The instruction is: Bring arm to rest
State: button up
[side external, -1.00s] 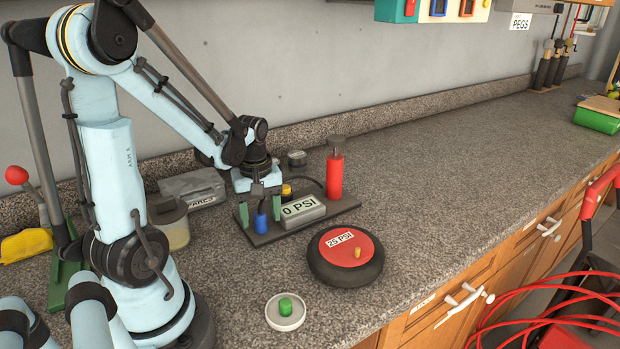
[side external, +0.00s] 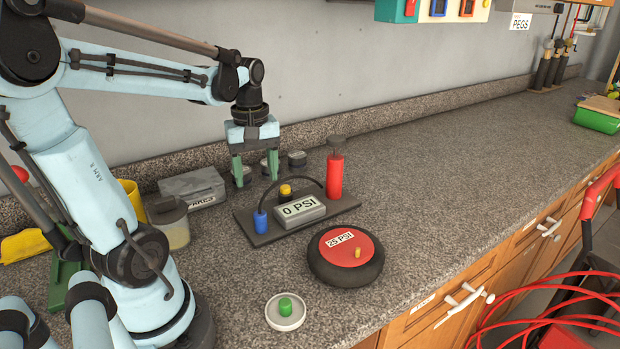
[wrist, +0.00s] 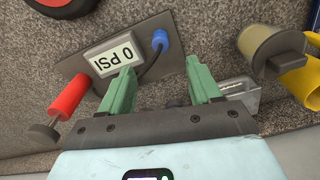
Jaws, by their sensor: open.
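My gripper (side external: 256,168) hangs above the back of the counter, behind the pump board, with its green fingers apart and nothing between them. It also shows in the wrist view (wrist: 163,92). The pump board (side external: 345,207) carries a gauge (side external: 304,211) reading 0 PSI, a red cylinder (side external: 334,175), a yellow knob (side external: 285,191) and a blue fitting (side external: 260,221) on a black hose. My fingers are clear of the board and of the blue fitting.
A black wheel (side external: 343,276) with a red 25 PSI face lies in front of the board. A white dish (side external: 285,318) with a green cap is nearer. A grey box (side external: 192,188) and a cup (side external: 168,222) stand left.

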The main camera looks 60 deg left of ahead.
jog(key=w+d+m+t, duration=0.4)
jog(key=d+m+t, duration=0.3)
jog(key=d+m, duration=0.8)
jog(key=shift+d+m, duration=0.4)
jog(key=shift+d, duration=0.2)
jog(key=shift+f, duration=0.1)
